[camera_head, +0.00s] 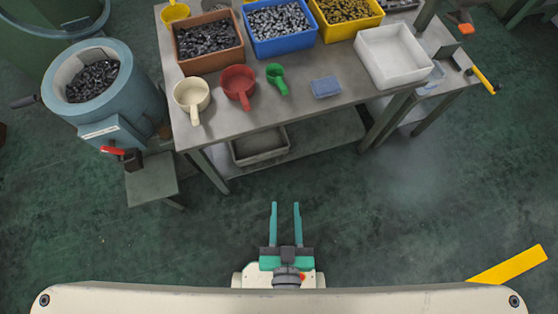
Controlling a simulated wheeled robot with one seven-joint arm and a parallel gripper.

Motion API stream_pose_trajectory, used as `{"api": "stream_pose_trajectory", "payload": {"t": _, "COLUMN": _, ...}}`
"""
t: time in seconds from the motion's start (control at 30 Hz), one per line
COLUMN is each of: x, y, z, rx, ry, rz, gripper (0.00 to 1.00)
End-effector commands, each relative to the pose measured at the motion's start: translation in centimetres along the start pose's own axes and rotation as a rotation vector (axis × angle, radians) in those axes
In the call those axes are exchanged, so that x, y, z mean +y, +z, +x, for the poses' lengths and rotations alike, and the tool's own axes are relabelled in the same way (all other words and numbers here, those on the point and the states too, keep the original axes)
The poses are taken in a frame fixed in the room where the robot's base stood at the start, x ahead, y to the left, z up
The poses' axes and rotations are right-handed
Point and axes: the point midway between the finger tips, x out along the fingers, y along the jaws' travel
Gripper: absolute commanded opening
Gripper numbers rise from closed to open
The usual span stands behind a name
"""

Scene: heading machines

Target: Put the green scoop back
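My gripper (285,206) is in front of the table, well short of the scoop. Its two teal fingers stand apart with nothing between them, pointing toward the table.
A cream scoop (192,97) lies left of the red one. Brown (207,57), blue (283,43) and yellow (345,25) bins of parts stand behind, with an empty white tray (394,58) at right. A blue-grey machine (126,105) stands left. Floor before the table is clear.

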Motion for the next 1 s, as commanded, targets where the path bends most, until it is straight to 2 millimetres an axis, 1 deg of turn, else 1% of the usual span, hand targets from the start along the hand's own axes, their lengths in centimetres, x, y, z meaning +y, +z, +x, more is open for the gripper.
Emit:
{"api": "stream_pose_trajectory", "payload": {"t": 0.03, "x": -0.5, "y": -0.2, "z": -1.3, "rx": 0.004, "ry": 0.002, "rz": -0.014, "gripper": 0.37}}
{"api": "stream_pose_trajectory", "payload": {"t": 0.1, "x": -1.1, "y": -0.8, "z": -2.5, "rx": 0.020, "ry": 0.003, "rz": -0.035, "gripper": 0.37}}
{"api": "stream_pose_trajectory", "payload": {"t": 0.23, "x": -1.7, "y": -1.5, "z": -3.8, "rx": 0.037, "ry": 0.005, "rz": -0.060, "gripper": 0.37}}
{"api": "stream_pose_trajectory", "payload": {"t": 0.37, "x": -1.9, "y": -1.7, "z": -4.1, "rx": 0.043, "ry": 0.006, "rz": -0.067, "gripper": 0.37}}
{"api": "stream_pose_trajectory", "payload": {"t": 0.87, "x": -1.8, "y": -1.7, "z": -4.0, "rx": 0.042, "ry": 0.006, "rz": -0.066, "gripper": 0.37}}
{"api": "stream_pose_trajectory", "payload": {"t": 0.93, "x": -1.8, "y": -1.7, "z": -4.0, "rx": 0.042, "ry": 0.006, "rz": -0.066, "gripper": 0.31}}
{"api": "stream_pose_trajectory", "payload": {"t": 1.0, "x": -1.8, "y": -1.7, "z": -4.0, "rx": 0.042, "ry": 0.006, "rz": -0.066, "gripper": 0.31}}
